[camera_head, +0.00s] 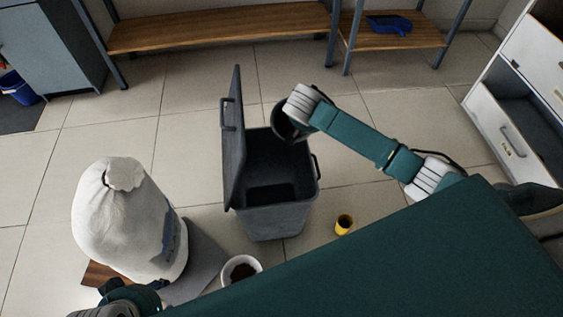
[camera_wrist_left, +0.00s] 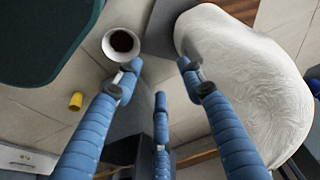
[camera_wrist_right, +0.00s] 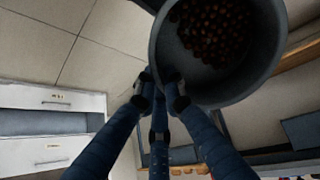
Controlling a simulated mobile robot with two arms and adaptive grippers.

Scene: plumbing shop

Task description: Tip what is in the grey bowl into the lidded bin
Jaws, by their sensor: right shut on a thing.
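The grey bowl (camera_head: 281,122) is held above the far right rim of the lidded bin (camera_head: 277,222). The bin's lid (camera_head: 233,140) stands up on its left side, so the bin is open. In the right wrist view the bowl (camera_wrist_right: 212,82) holds many small round brown pieces. My right gripper (camera_wrist_right: 161,82) is shut on the bowl's rim. The head view does not show clearly how far the bowl is tilted. My left gripper (camera_wrist_left: 157,82) is open and empty, near the white sack; it is partly cut off at the head view's lower left.
A white sack (camera_head: 120,220) stands left of the bin. A white bowl (camera_head: 256,266) with dark contents and a yellow cup (camera_head: 344,224) are near the bin's front. A wooden bench (camera_head: 220,28) is at the back; drawers (camera_head: 505,130) stand at right.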

